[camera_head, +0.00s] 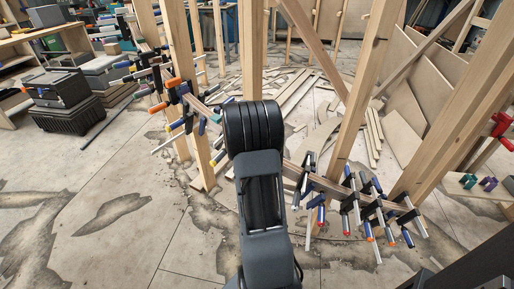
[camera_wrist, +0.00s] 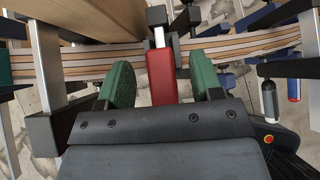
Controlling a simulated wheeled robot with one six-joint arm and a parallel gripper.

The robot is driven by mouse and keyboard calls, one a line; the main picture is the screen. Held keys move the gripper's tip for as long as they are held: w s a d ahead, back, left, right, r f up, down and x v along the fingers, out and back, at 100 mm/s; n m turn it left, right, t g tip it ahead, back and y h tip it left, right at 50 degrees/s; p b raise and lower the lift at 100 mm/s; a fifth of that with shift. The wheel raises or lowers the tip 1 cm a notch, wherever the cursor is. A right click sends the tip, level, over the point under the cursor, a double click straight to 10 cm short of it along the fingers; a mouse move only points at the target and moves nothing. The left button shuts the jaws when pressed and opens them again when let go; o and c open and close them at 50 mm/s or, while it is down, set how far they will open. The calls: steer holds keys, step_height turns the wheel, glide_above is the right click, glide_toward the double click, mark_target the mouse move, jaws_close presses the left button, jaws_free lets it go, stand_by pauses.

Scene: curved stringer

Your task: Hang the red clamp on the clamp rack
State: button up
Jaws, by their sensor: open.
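In the wrist view, a red clamp handle (camera_wrist: 161,76) lies between the two green finger pads of my gripper (camera_wrist: 163,82). The gripper is open, with a gap to the handle on both sides. The clamp's dark jaw and bar show beyond the handle, at the curved laminated wooden stringer (camera_wrist: 90,62). In the head view my own arm hides the gripper and the clamp between its fingers. I cannot make out a clamp rack for certain; a red clamp-like thing (camera_head: 503,130) shows at the right edge.
Several other clamps (camera_head: 365,212) crowd the stringer's right part, and more (camera_head: 185,105) its left. Wooden posts (camera_head: 252,50) rise close around my arm. Dark cases (camera_head: 65,100) stand at left. Floor at front left is clear; offcuts (camera_head: 290,90) lie behind.

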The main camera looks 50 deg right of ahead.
steer(key=shift+x, duration=0.95)
steer(key=shift+c, duration=0.3)
jaws_close()
steer(key=shift+r, duration=0.1)
